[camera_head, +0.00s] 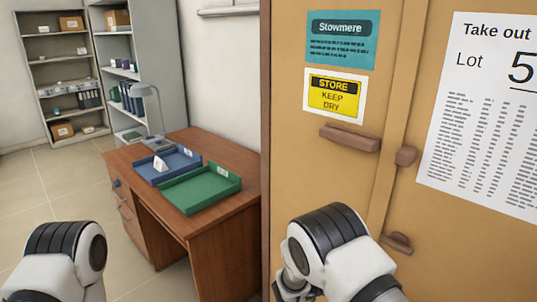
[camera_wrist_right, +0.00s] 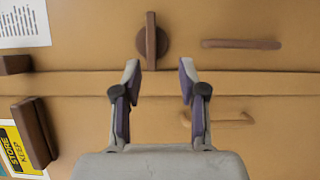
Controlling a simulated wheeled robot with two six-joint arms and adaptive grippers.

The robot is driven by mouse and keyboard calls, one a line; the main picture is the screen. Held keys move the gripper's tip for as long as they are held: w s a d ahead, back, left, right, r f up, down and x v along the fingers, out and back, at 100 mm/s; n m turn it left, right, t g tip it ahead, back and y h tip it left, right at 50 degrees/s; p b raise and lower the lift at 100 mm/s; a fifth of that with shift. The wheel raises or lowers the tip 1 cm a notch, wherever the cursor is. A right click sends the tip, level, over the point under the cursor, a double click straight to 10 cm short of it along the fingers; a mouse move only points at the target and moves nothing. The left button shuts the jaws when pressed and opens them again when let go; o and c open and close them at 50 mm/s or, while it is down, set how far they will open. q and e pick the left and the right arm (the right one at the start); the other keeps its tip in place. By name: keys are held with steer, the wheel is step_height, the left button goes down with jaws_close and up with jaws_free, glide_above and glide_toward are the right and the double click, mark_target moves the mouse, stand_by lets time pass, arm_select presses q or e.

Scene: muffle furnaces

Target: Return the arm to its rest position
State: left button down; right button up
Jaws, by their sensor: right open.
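My right gripper (camera_wrist_right: 159,70) is open in the right wrist view, with nothing between its two fingers. It faces the tan cabinet doors (camera_wrist_right: 270,80). A brown knob with an upright bar (camera_wrist_right: 151,40) shows beyond the fingertips. The gap to the doors is hard to judge. In the head view my right arm, white with black bands, is low in front of the cabinet (camera_head: 290,180); its gripper is not clearly seen there. My left arm shows at the lower left, and its gripper is out of view.
The cabinet front carries brown handles (camera_head: 350,139), a teal sign (camera_head: 341,50), a yellow sign (camera_head: 334,94) and a white notice (camera_head: 480,125). A wooden desk (camera_head: 185,226) with a blue tray (camera_head: 141,171), a green tray (camera_head: 180,204) and a lamp (camera_head: 146,90) stands left. Shelves stand behind; floor (camera_head: 25,195) is clear.

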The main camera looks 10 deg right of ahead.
steer(key=s+d+f+n+t+y, duration=0.2)
steer(key=s+d+f+n, duration=0.3)
steer(key=d, duration=0.3)
steer(key=s+f+y, duration=0.6)
steer(key=s+f, duration=0.1)
steer(key=f, duration=0.4)
steer(key=s+a+f+m+g+y, duration=0.2)
steer(key=s+a, duration=0.4)
steer(key=s, duration=0.5)
steer(key=s+a+f+m+g+y, duration=0.2)
steer(key=s+a+m+g+y, duration=0.2)
steer(key=s, duration=0.7)
steer(key=a+m+y, duration=0.2)
steer(key=m+y, duration=0.1)
steer(key=shift+f+g, duration=0.3)
steer(key=shift+f, duration=0.05)
steer(key=shift+c, duration=0.4)
